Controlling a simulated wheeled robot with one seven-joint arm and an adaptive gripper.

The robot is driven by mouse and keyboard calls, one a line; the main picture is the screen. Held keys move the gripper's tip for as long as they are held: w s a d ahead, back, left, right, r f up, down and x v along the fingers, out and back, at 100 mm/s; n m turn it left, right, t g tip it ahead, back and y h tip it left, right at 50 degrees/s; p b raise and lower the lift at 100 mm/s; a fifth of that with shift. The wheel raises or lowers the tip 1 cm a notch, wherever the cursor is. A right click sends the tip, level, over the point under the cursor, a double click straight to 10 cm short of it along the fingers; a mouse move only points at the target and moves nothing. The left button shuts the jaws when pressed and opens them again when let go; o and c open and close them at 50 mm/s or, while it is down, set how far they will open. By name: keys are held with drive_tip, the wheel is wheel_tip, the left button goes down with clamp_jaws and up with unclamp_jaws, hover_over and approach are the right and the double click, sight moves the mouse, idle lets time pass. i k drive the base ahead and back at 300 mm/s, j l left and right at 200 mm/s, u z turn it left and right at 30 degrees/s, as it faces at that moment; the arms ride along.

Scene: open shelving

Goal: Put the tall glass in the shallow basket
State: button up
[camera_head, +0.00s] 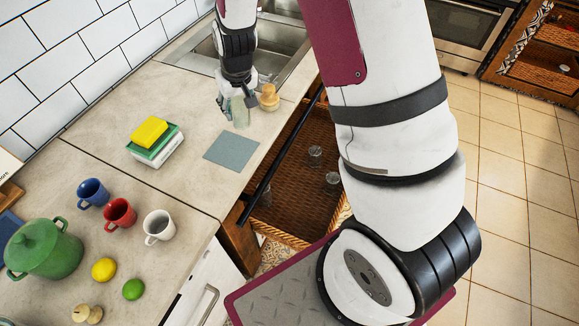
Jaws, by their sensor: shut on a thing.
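A pale green, see-through tall glass (240,115) is upright at the counter near the sink. My gripper (235,102) is above it and shut on its upper part, with the fingers hiding the rim. I cannot tell whether its base touches the counter. The shallow basket (282,208) is a brown wicker pull-out below the counter's front edge, open at the top. Two clear glasses (315,153) (332,181) stand inside it. My arm hides the basket's right side.
A tan wooden item (269,98) stands close right of the glass. A dark rail (275,160) runs along the basket's counter side.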

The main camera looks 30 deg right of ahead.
sight(320, 175)
drive_tip(key=k+z, duration=0.45)
drive_tip(key=z, duration=0.75)
